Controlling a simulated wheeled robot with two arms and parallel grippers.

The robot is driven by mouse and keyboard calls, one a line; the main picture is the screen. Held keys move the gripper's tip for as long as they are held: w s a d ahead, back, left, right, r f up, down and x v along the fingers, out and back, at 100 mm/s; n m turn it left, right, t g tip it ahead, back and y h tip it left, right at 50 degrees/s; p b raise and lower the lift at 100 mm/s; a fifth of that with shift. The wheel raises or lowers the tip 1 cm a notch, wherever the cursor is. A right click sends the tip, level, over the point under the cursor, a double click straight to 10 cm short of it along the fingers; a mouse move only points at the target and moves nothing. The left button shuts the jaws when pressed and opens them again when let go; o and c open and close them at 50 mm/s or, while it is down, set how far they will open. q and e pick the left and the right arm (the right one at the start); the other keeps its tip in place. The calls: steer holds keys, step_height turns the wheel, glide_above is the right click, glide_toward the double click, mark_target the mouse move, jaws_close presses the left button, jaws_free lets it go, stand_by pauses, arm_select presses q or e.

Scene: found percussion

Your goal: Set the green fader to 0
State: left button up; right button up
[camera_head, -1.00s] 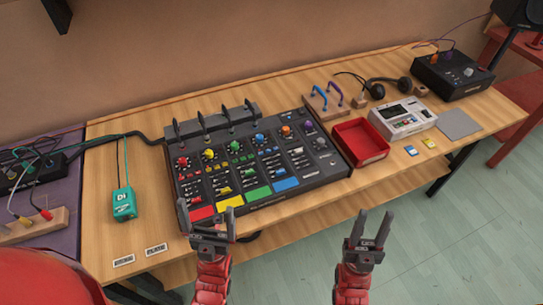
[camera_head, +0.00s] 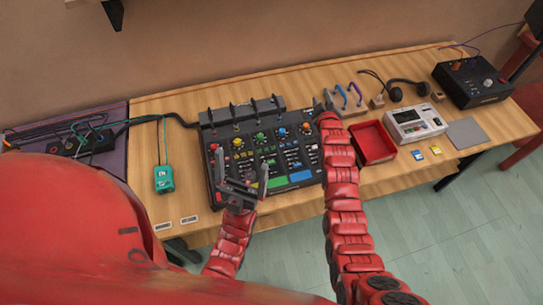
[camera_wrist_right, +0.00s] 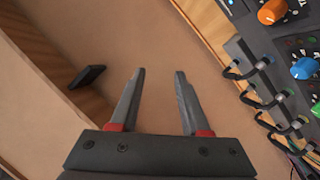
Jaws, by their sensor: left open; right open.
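The mixer (camera_head: 206,158) lies on the wooden table with coloured channels. The green channel has a green knob (camera_head: 261,138) and a green label (camera_head: 277,182). The green fader is in the slots between them, too small for me to read its setting. My left gripper (camera_head: 243,167) is open and empty, above the mixer's front left part, hiding some of the red and yellow channels. My right arm reaches over the mixer's right side, covering part of it. My right gripper (camera_wrist_right: 160,72) is open and empty in the right wrist view, with the mixer's knobs off to the right.
Cables plug in along the mixer's back edge. A red tray (camera_head: 374,143), a white device (camera_head: 416,124) and headphones (camera_head: 396,92) are to the right. A teal box (camera_head: 164,178) sits left. The table is clear between teal box and mixer.

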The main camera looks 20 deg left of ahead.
steer(key=s+a+f+n+g, duration=0.2)
steer(key=a+n+g, duration=0.25)
steer(key=a, duration=0.25)
steer(key=s+a+r+n+g+h, duration=0.2)
steer(key=s+n+g, duration=0.25)
steer(key=s, duration=0.35)
steer(key=s+a+r+n+g+h, duration=0.25)
steer(key=s+g, duration=0.25)
steer(key=s, duration=0.3)
steer(key=b, duration=0.7)
glide_above(271, 162)
step_height(271, 162, down, 7)
step_height(271, 162, down, 4)
steer(key=p, duration=0.3)
steer(key=shift+s+d+r+n+h+p, duration=0.1)
steer(key=shift+n+h+p, duration=0.15)
steer(key=shift+p, duration=0.15)
step_height(271, 162, down, 4)
steer(key=shift+f+b, duration=0.25)
steer(key=shift+b, duration=0.05)
steer(key=shift+f+b, duration=0.4)
steer(key=shift+f, duration=0.4)
